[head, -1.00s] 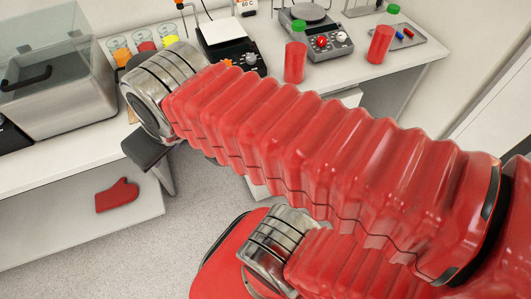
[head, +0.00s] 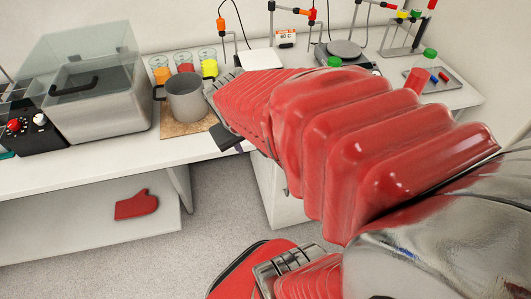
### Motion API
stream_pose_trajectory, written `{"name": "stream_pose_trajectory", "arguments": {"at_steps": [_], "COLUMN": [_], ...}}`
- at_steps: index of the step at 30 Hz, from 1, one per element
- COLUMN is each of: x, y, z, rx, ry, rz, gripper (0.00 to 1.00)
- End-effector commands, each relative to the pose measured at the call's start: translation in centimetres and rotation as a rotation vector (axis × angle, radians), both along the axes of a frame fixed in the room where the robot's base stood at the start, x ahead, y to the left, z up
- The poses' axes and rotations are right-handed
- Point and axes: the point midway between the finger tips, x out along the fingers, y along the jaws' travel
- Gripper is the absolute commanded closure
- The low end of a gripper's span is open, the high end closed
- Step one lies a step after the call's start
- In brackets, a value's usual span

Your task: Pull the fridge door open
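A white box-like cabinet (head: 277,197) stands under the bench, partly hidden behind my red arm. I cannot tell whether it is the fridge, and no fridge door or handle shows clearly. My gripper (head: 228,138) shows only as a dark piece beyond the arm's metal wrist, at the bench's front edge right of the grey pot. The wrist and arm hide the rest of it, so its fingers cannot be made out.
The grey pot (head: 186,97) stands on a cork mat (head: 178,128), with colored sample glasses behind it. A lidded clear-topped bath (head: 95,85) is at left. A red mitt (head: 136,205) lies on the lower shelf. Floor in front is clear.

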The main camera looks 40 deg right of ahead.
Motion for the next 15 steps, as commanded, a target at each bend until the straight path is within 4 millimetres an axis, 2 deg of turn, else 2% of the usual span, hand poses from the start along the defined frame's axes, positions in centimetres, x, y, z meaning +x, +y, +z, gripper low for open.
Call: {"name": "stream_pose_trajectory", "arguments": {"at_steps": [1, 6, 15], "x": [-0.4, -1.5, -4.1], "y": [-1.7, -6.5, -13.2], "z": [-1.2, -4.4, -10.3], "rx": [-0.006, -0.031, -0.044], "ry": [0.023, 0.075, 0.129], "rz": [-0.027, -0.089, -0.147], "gripper": [0.70, 0.70, 0.70]}}
